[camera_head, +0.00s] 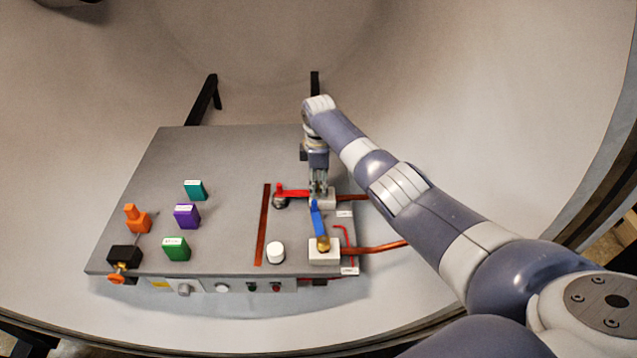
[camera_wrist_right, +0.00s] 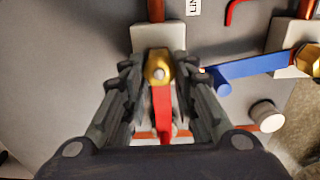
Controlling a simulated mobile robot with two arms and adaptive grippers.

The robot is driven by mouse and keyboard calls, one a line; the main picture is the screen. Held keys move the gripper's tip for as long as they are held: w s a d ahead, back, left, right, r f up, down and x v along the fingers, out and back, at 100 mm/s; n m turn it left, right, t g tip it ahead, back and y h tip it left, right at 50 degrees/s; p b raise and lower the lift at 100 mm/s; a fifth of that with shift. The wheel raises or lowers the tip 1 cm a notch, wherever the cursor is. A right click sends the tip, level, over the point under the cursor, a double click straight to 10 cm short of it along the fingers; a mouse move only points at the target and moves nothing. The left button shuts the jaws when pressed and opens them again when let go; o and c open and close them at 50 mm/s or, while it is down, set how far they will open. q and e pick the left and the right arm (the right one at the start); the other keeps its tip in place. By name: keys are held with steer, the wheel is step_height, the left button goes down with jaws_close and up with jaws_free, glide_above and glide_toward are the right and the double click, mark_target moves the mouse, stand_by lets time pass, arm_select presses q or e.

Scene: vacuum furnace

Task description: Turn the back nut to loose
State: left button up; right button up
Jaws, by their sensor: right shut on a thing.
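The back nut (camera_wrist_right: 159,68) is brass and sits on a white block, with a red lever (camera_wrist_right: 163,108) running from it. In the head view the red lever (camera_head: 293,193) lies at the back of the panel's right side, and the nut is hidden by my right gripper (camera_head: 319,188). My right gripper points down over the block. In the wrist view its fingers (camera_wrist_right: 160,76) stand on either side of the nut, shut on it. The front nut (camera_head: 322,243) is brass, on another white block with a blue lever (camera_head: 316,219). My left gripper is not in view.
The grey panel (camera_head: 225,160) carries teal, purple and green blocks and an orange knob (camera_head: 136,218) at left. A white knob (camera_head: 276,252) stands near the front. Copper pipes (camera_head: 375,247) leave the right side under my right arm. The panel's back left is bare.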

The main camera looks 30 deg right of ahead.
mark_target(318, 185)
stand_by(0.4)
steer(key=o, duration=1)
steer(key=shift+o, duration=0.2)
step_height(318, 185, up, 12)
